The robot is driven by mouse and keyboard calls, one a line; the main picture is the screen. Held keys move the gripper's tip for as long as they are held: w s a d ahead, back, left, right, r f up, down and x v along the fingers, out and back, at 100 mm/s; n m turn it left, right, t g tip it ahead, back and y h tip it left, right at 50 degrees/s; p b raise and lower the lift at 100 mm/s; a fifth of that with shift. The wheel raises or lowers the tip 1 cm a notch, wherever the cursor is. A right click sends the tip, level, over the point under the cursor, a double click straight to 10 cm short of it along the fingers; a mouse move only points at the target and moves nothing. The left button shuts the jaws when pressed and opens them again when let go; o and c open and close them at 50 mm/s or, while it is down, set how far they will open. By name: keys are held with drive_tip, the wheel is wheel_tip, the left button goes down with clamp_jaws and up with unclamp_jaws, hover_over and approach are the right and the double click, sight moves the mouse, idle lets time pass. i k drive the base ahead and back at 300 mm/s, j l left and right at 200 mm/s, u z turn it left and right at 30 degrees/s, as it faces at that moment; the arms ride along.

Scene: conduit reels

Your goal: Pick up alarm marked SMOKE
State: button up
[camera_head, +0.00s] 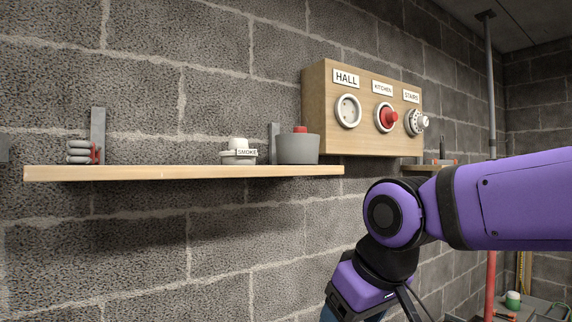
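The alarm marked SMOKE (238,152) is a small white round unit with a domed top and a label on its front. It sits on the wooden wall shelf (130,174), right of the shelf's middle, just left of a grey pot-like container. My purple arm comes in from the right edge and bends downward, below and to the right of the shelf. My gripper is out of the picture, below the bottom edge, so its fingers cannot be seen.
A grey container (298,150) with a red top stands close beside the alarm. Grey rings with a red part (82,152) sit at the shelf's left. A wooden board (318,100) labelled HALL, KITCHEN and STAIRS juts from the wall. The shelf between rings and alarm is clear.

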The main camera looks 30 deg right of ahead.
sight(238, 153)
drive_tip(key=i+l, duration=0.1)
drive_tip(key=l, duration=0.45)
drive_tip(key=i+l, duration=0.1)
drive_tip(key=l, duration=0.4)
drive_tip(key=i+l, duration=0.1)
drive_tip(key=l, duration=0.45)
drive_tip(key=i+l, duration=0.1)
drive_tip(key=l, duration=0.4)
drive_tip(key=i+u, duration=0.05)
